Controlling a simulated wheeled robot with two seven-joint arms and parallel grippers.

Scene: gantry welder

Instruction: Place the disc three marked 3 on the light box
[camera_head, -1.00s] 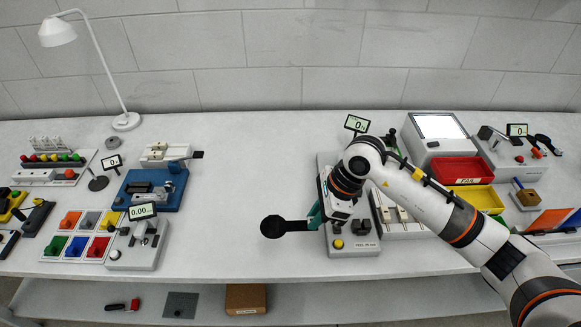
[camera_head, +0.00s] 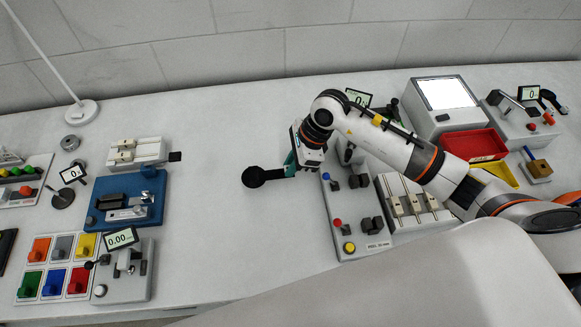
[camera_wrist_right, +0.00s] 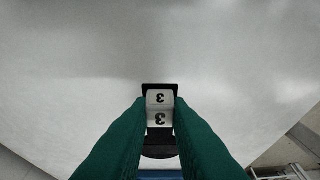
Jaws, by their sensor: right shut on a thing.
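My right gripper (camera_head: 291,163) is shut on disc three, a round black disc (camera_head: 253,177) held out to the left of the fingers. In the right wrist view the green fingers (camera_wrist_right: 160,112) close on its tab (camera_wrist_right: 160,98), which bears the figure 3 twice. Most of the disc is hidden there by the tab and fingers. The light box (camera_head: 462,116), a grey box with a bright white lit top (camera_head: 446,93), stands at the back right. The disc is well to its left, apart from it, over bare table. My left gripper is not in view.
Below the right gripper stands a grey switch panel (camera_head: 347,215), with a slotted fixture (camera_head: 415,208) beside it. A red tray (camera_head: 475,144) and a yellow tray (camera_head: 500,172) sit in front of the light box. A small display (camera_head: 358,97) stands behind my arm.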

